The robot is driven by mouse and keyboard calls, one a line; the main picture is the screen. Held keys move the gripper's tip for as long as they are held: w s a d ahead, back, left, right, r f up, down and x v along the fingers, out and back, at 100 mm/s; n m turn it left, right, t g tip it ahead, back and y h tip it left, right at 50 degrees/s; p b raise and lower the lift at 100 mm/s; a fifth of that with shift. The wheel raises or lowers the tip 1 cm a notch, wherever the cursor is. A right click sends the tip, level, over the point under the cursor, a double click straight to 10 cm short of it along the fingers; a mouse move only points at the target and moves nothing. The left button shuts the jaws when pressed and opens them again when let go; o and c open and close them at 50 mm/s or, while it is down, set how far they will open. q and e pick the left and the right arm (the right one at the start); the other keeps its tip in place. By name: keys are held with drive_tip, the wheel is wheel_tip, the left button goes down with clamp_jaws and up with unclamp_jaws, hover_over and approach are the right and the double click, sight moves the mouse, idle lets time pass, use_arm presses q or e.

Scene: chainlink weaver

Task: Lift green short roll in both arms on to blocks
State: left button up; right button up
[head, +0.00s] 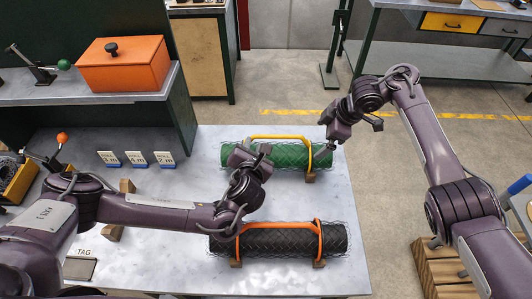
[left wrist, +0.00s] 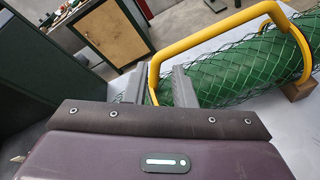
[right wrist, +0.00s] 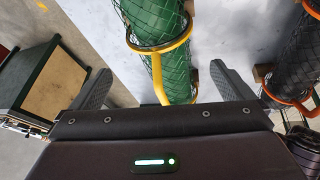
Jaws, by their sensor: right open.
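The green short roll (head: 290,156), mesh-wrapped with a yellow handle (head: 285,137), lies towards the back of the white table. A wooden block (head: 310,178) shows under its right end. My left gripper (head: 252,156) is at the handle's left end; in the left wrist view the yellow handle (left wrist: 152,80) passes between its fingers, but whether they grip it is unclear. My right gripper (head: 330,146) is open at the handle's right end; in the right wrist view the handle (right wrist: 158,75) lies between its spread fingers. Wooden blocks (head: 127,186) stand on the table's left side, partly hidden by my left arm.
A black roll (head: 278,243) with orange handles (head: 319,240) lies nearer the front. Small signs (head: 137,160) stand at the back left below a shelf with an orange box (head: 122,65). The table between the signs and the green roll is clear.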

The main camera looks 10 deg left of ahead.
sight(309, 145)
drive_tip(key=shift+s+a+r, duration=0.15)
drive_tip(key=shift+s+r, duration=0.1)
drive_tip(key=shift+w+a+f, duration=0.15)
drive_tip(key=shift+w+f, duration=0.15)
drive_tip(key=shift+w, duration=0.05)
use_arm(q)
drive_tip(key=shift+w+a+f, duration=0.2)
drive_tip(key=shift+a+f, duration=0.45)
drive_tip(key=shift+a, duration=0.05)
use_arm(e)
drive_tip(key=shift+a+f, duration=0.25)
drive_tip(key=shift+f, duration=0.3)
use_arm(q)
drive_tip(key=x, duration=0.6)
drive_tip(key=shift+w+f, duration=0.1)
drive_tip(key=shift+w, duration=0.1)
use_arm(e)
drive_tip(key=x, duration=0.6)
drive_tip(key=shift+a+f, duration=0.1)
drive_tip(key=shift+f, duration=0.1)
use_arm(q)
drive_tip(key=c, duration=0.5)
use_arm(e)
drive_tip(key=c, duration=1.9)
use_arm(q)
drive_tip(key=shift+r, duration=0.25)
use_arm(e)
drive_tip(key=shift+w+r, duration=0.15)
drive_tip(key=shift+r, duration=0.1)
